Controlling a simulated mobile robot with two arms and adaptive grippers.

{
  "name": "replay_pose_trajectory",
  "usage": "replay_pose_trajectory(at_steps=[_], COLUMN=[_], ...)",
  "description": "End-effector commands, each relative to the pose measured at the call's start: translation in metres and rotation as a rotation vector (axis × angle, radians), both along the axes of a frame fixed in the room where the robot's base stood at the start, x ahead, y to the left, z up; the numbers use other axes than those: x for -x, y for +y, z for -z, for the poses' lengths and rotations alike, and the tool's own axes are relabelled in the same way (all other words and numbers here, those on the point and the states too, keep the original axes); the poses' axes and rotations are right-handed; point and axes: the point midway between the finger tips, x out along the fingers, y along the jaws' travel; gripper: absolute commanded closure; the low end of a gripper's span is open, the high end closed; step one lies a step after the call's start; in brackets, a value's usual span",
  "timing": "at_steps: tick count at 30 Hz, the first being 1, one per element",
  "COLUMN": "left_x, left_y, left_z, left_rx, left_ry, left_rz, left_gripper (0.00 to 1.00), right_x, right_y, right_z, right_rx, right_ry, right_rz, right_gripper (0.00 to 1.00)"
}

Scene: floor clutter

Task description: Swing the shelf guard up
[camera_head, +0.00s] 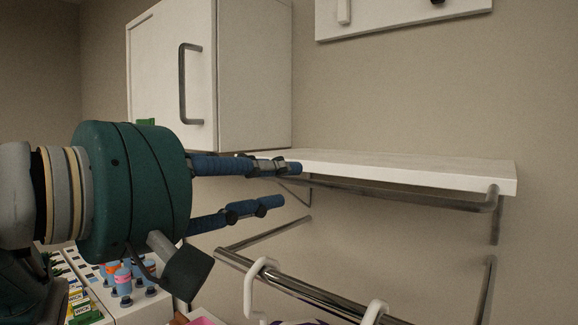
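A white shelf (420,165) is on the wall at right. A grey metal bar, which looks like the shelf guard (400,190), runs along the shelf's front just below its edge, with a bent end at the right. My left gripper (280,186) comes in from the left. Its two blue fingers are apart, one above the other, with nothing seen between them. The upper fingertip is near the shelf's left end and overlaps it in view; I cannot tell whether it touches. The guard's left end is partly hidden behind the fingers. My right gripper is out of view.
A white cabinet (255,80) with a grey handle (184,85) hangs above left. A chrome rail (310,289) with white hooks (253,283) runs below the shelf. Bottles (122,280) and labelled items stand lower left. A white panel (400,15) is at the top.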

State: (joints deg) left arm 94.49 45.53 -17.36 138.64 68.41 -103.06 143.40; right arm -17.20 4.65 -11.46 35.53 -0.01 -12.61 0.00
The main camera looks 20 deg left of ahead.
Motion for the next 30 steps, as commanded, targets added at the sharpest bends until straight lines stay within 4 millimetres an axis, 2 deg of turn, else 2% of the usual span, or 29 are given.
replay_pose_trajectory(at_steps=[3, 7, 12, 19, 24, 30], left_x=[-0.019, -0.033, -0.04, -0.04, -0.04, -0.04], left_y=[-0.007, -0.012, -0.014, -0.014, -0.014, -0.014], left_z=[0.001, 0.002, 0.003, 0.003, 0.003, 0.003], left_rx=[-0.001, 0.0, 0.0, 0.0, 0.0, -0.001], left_ry=[0.004, 0.001, -0.001, -0.002, -0.002, -0.001], left_rz=[-0.001, 0.0, -0.001, -0.001, -0.001, -0.001], left_gripper=[0.7, 0.7, 0.7, 0.7, 1.0, 1.0], right_x=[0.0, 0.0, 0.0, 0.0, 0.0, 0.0], right_y=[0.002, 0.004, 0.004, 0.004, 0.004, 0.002], right_z=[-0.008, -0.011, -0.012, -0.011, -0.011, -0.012], right_rx=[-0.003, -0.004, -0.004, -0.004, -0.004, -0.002], right_ry=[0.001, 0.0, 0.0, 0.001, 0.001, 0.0], right_rz=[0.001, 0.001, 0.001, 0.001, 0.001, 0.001], right_gripper=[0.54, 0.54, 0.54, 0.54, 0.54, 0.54])
